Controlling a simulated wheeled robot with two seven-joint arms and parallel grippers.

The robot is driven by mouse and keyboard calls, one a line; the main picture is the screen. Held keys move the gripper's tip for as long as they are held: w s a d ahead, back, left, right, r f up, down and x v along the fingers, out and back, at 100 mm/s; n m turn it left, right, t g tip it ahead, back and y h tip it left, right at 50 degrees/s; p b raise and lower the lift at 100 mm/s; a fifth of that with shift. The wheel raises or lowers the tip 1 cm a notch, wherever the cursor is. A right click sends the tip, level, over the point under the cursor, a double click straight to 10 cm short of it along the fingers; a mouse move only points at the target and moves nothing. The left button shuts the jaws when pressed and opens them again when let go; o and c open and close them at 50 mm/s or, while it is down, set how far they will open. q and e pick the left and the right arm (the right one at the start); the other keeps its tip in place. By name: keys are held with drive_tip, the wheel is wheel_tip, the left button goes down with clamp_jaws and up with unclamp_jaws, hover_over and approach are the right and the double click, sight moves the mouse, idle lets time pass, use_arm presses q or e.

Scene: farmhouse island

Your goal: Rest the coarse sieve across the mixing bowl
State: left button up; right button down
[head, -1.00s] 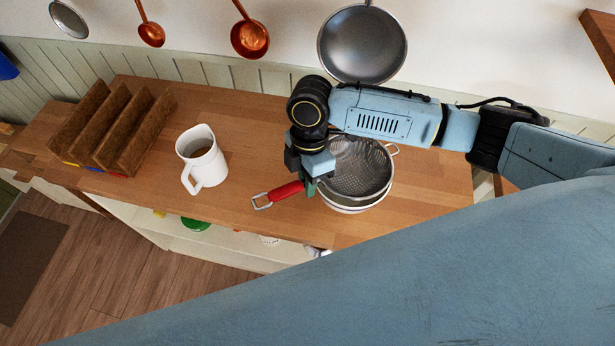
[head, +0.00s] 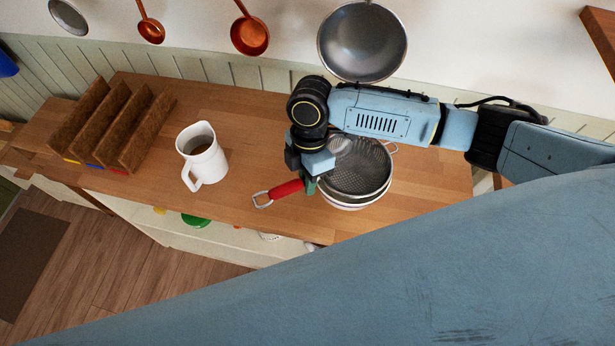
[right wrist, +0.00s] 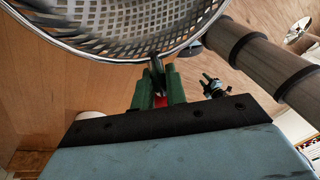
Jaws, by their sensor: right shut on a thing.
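The coarse sieve (head: 362,172) is a round grey metal basket with a red handle (head: 287,189). My right gripper (head: 311,186) is shut on the handle near the rim. The sieve's basket also fills the top left of the right wrist view (right wrist: 100,45), with the green fingers (right wrist: 157,90) close beside its rim. The white mixing bowl (head: 352,206) stands on the counter under the sieve and is mostly hidden by it. The sieve looks roughly level over the bowl. I cannot tell whether its rim touches the bowl.
A white mug (head: 207,163) with dark contents and a brown slotted rack (head: 120,125) stand to the left on the wooden counter (head: 250,155). A grey pan (head: 362,42) and copper ladles (head: 249,36) hang on the wall behind.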

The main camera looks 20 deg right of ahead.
drive_tip(key=shift+f, duration=0.5)
idle(0.3)
idle(0.4)
drive_tip(key=c, duration=1.3)
unclamp_jaws()
drive_tip(key=shift+c, duration=0.2)
drive_tip(key=shift+o, duration=0.3)
drive_tip(key=o, duration=0.5)
